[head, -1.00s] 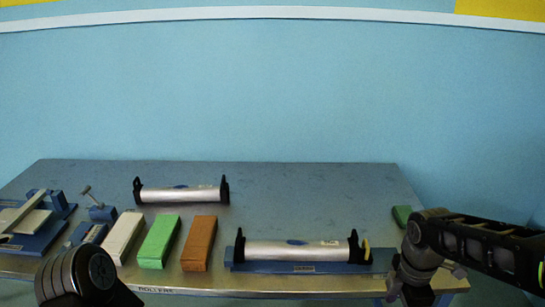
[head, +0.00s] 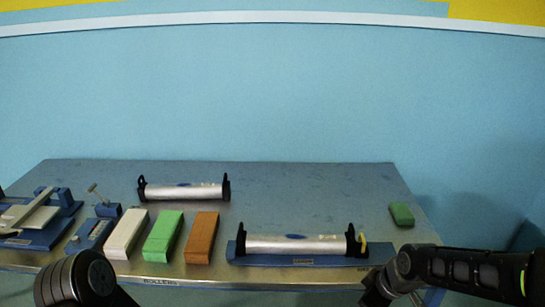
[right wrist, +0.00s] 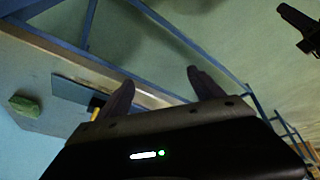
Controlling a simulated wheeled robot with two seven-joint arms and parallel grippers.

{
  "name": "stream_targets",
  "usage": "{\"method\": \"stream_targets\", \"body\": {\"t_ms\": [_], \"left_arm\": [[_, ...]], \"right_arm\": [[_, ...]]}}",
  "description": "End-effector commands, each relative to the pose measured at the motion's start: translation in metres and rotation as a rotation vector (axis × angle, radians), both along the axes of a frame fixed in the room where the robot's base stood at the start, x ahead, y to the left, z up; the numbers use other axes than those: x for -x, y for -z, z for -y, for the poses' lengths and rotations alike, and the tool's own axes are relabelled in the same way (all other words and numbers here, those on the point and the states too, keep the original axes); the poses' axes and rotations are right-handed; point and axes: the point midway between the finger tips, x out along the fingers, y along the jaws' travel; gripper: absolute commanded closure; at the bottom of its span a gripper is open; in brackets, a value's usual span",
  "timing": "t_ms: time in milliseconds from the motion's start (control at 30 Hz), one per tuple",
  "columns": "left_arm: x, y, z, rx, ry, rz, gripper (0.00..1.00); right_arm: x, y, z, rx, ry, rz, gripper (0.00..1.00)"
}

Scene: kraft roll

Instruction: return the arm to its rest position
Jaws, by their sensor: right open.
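My right arm comes in from the right in the head view, low in front of the table's right front corner; its fingertips are not clear there. In the right wrist view my right gripper (right wrist: 155,88) has its two fingers spread with nothing between them. It is off the front of the table. Of my left arm only a dark rounded link shows at the bottom left of the head view. The left gripper is out of view.
On the table (head: 310,200) a silver roller (head: 295,245) rests on a blue base at front right. Another roller (head: 183,191) lies behind. White (head: 126,233), green (head: 163,236) and orange (head: 201,238) blocks stand left. A small green block (head: 402,214) is at right.

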Motion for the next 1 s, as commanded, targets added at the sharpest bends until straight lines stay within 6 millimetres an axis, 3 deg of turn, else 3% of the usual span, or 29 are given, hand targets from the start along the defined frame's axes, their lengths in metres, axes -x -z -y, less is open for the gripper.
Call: {"method": "stream_targets", "body": {"t_ms": [167, 267, 300, 433, 500, 633, 733, 1000], "left_arm": [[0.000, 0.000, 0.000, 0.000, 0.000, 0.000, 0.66], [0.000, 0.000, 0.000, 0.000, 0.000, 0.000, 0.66], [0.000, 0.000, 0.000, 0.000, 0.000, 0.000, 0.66], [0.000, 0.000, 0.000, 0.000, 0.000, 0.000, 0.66], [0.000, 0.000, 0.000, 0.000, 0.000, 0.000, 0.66], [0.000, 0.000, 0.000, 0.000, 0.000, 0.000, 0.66], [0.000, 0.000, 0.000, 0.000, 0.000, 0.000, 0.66], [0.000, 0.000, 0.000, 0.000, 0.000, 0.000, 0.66]], "right_arm": [[0.009, 0.080, -0.053, -0.276, 0.391, -0.060, 0.24], [0.046, 0.145, -0.088, -0.417, 0.678, -0.168, 0.24], [0.066, 0.169, -0.098, -0.443, 0.770, -0.215, 0.24], [0.136, 0.223, -0.119, -0.432, 0.917, -0.349, 0.24], [0.169, 0.240, -0.127, -0.398, 0.920, -0.413, 0.24], [0.210, 0.257, -0.137, -0.352, 0.898, -0.500, 0.24], [0.221, 0.262, -0.142, -0.339, 0.886, -0.525, 0.24], [0.221, 0.262, -0.143, -0.339, 0.878, -0.524, 0.24]]}}
